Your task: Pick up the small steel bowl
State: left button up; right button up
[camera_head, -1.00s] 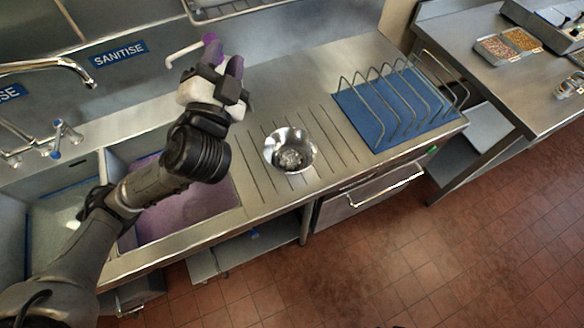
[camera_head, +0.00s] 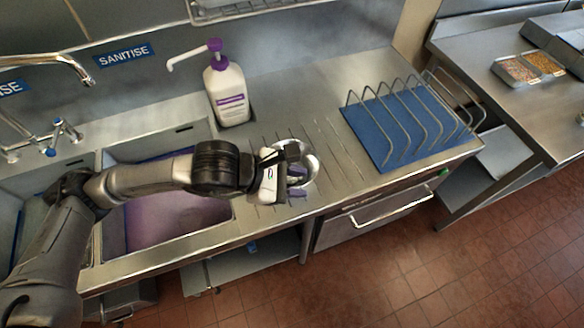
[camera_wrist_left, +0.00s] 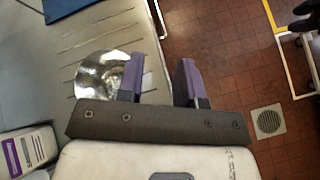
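The small steel bowl (camera_head: 312,162) is round and shiny and sits on the grooved steel drainboard, partly hidden by my left gripper (camera_head: 297,174) in the head view. In the left wrist view the bowl (camera_wrist_left: 98,76) shows left of the purple fingers, its right edge partly behind the left finger. My left gripper (camera_wrist_left: 160,78) is open, with a clear gap between its fingers and nothing in the gap. I cannot tell whether a finger touches the bowl. My right gripper is not in view.
A white pump bottle (camera_head: 229,98) with a purple top stands behind my left gripper. A wire rack on a blue mat (camera_head: 365,133) lies to the right. The sink with a purple bottom (camera_head: 170,222) is to the left. Grooved drainboard is free between bowl and rack.

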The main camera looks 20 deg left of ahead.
pick_arm(q)
jog(key=a+f+y, duration=0.4)
jog(key=a+y, duration=0.2)
jog(key=a, duration=0.1)
jog(key=shift+n+g, duration=0.3)
jog(key=x, duration=1.4)
jog(key=shift+s+a+f+b, duration=0.15)
jog(key=shift+a+b, duration=0.05)
jog(key=shift+b, duration=0.2)
jog(key=shift+c, duration=0.4)
grip_shut()
